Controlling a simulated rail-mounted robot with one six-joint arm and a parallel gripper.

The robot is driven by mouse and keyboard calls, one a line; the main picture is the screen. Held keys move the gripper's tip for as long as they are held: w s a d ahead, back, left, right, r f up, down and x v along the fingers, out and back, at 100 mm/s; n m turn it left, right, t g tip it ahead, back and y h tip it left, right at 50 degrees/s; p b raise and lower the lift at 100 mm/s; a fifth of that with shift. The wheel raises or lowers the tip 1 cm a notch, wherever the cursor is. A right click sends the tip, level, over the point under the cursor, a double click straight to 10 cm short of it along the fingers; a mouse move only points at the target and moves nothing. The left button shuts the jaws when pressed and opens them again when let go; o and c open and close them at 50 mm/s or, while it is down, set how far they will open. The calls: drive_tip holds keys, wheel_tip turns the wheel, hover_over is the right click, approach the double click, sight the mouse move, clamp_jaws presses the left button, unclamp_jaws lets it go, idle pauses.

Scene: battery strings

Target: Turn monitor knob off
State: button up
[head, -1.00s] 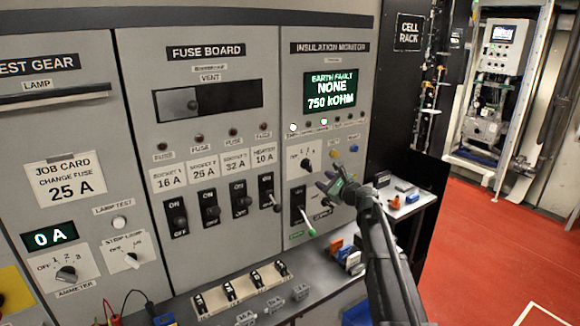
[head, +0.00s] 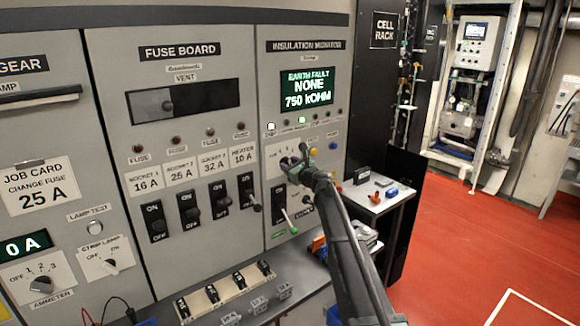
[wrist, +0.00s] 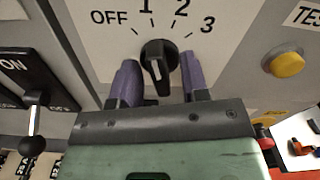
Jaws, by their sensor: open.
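The monitor knob (wrist: 159,65) is a black rotary knob on a white plate marked OFF, 1, 2, 3 in the wrist view. A pale line shows on its lower part; which mark it points at is hard to tell. My gripper (wrist: 161,76) is open, with one purple finger on each side of the knob and small gaps between. In the head view my gripper (head: 297,160) is in front of the knob and mostly hides it. The insulation monitor screen (head: 307,90) above reads EARTH FAULT NONE, 750 kOHM.
A yellow button (wrist: 287,64) sits right of the knob plate. A black ON/OFF switch (wrist: 38,85) with a ball-ended lever is at lower left. A side shelf (head: 372,193) holds small items.

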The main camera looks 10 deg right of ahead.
drive_tip(key=shift+c, duration=0.4)
clamp_jaws()
drive_tip(key=shift+n, duration=0.4)
drive_tip(key=shift+s+n, duration=0.1)
drive_tip(key=shift+n, duration=2.5)
drive_tip(key=shift+o, duration=0.4)
unclamp_jaws()
